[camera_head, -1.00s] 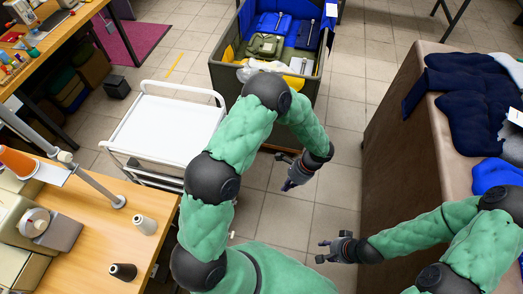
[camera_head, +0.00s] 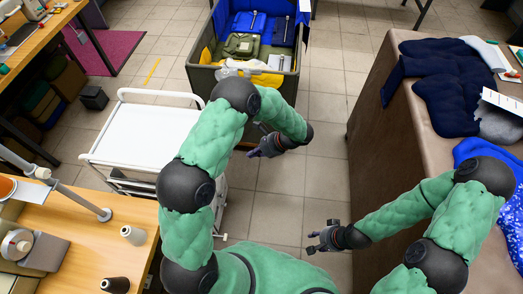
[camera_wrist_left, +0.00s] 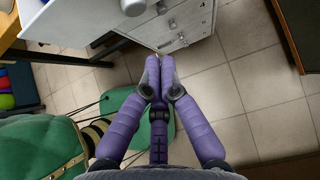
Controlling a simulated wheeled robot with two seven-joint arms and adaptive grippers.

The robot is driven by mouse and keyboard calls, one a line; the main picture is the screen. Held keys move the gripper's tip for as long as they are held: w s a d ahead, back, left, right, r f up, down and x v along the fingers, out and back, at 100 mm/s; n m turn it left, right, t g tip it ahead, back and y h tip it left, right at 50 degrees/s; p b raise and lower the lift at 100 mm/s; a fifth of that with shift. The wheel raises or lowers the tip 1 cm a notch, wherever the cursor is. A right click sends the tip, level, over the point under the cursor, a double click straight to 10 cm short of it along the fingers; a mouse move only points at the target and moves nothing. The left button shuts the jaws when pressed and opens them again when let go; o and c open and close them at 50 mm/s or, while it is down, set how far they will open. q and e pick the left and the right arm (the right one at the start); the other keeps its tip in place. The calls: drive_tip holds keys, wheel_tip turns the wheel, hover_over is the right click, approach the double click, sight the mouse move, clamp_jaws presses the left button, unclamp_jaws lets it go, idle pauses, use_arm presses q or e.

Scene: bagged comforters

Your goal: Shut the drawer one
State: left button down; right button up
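A white-topped cart (camera_head: 150,135) stands left of my left arm in the head view. The left wrist view shows a pale drawer unit (camera_wrist_left: 205,22) with small handles on its front, beyond my fingertips. I cannot tell which front is drawer one or how far it stands out. My left gripper (camera_head: 263,150) is right of the cart, above the floor. In the left wrist view its purple fingers (camera_wrist_left: 160,65) lie together with nothing seen between them. My right gripper (camera_head: 313,240) is open and empty over the floor, at the lower middle.
A dark bin (camera_head: 205,78) with bagged items stands behind my left arm. A wooden table (camera_head: 75,245) is at the lower left. A brown bench (camera_head: 375,125) with dark blue comforters (camera_head: 440,90) is at the right. Tiled floor (camera_head: 280,205) lies clear between them.

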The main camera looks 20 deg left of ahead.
use_arm(q)
drive_tip(key=shift+s+a+f+b, duration=0.1)
drive_tip(key=shift+s+a+f, duration=0.1)
drive_tip(key=shift+a, duration=0.6)
drive_tip(key=shift+s+a+f+b, duration=0.1)
drive_tip(key=shift+s+a+f, duration=0.1)
drive_tip(key=shift+a, duration=0.6)
drive_tip(key=shift+s+a+f+b, duration=0.1)
drive_tip(key=shift+s+a, duration=0.1)
drive_tip(key=shift+a, duration=0.6)
use_arm(e)
drive_tip(key=shift+f, duration=0.4)
use_arm(q)
drive_tip(key=a, duration=0.3)
drive_tip(key=s+a, duration=0.1)
drive_tip(key=a, duration=0.2)
drive_tip(key=s+a, duration=0.1)
drive_tip(key=a, duration=0.3)
drive_tip(key=shift+s, duration=0.25)
use_arm(e)
drive_tip(key=shift+f, duration=0.15)
